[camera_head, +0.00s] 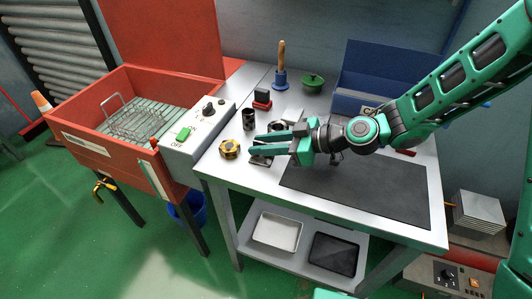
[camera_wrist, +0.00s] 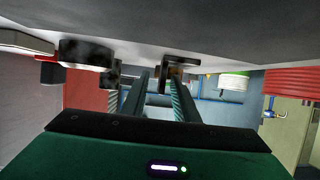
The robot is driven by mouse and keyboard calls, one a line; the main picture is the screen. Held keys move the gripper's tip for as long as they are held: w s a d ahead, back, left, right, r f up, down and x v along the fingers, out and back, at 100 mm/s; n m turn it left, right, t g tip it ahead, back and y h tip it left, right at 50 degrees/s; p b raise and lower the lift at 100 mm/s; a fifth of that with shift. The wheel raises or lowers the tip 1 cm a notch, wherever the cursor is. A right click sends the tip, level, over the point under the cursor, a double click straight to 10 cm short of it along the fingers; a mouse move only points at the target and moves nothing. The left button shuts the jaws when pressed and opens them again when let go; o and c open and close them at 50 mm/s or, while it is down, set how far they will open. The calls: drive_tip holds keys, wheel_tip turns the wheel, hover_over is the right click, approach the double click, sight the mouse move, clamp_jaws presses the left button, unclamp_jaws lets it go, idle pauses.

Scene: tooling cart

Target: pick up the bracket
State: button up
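A grey metal piece that looks like the bracket (camera_head: 261,159) lies on the cart top, partly hidden under my gripper's fingers. In the wrist view, which looks upside down, a dark angled bracket (camera_wrist: 166,73) shows at the fingertips, overlapping the right one. My gripper (camera_head: 252,144) reaches left, low over the cart, with its two green fingers apart. The fingers also show in the wrist view (camera_wrist: 158,76) with a gap between them. I cannot tell whether the bracket sits between the fingers or just beyond them; no grip on it shows.
A brass hex nut (camera_head: 230,149) sits just left of the fingers. A dark cylinder (camera_head: 249,120) and a dark ring (camera_head: 277,127) stand behind them. A red washing tank (camera_head: 100,150) with a control box (camera_head: 200,130) is at left. The dark mat (camera_head: 360,188) is clear.

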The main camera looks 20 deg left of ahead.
drive_tip(key=shift+a+f, duration=0.2)
drive_tip(key=shift+a, duration=0.35)
clamp_jaws()
drive_tip(key=shift+r, duration=0.1)
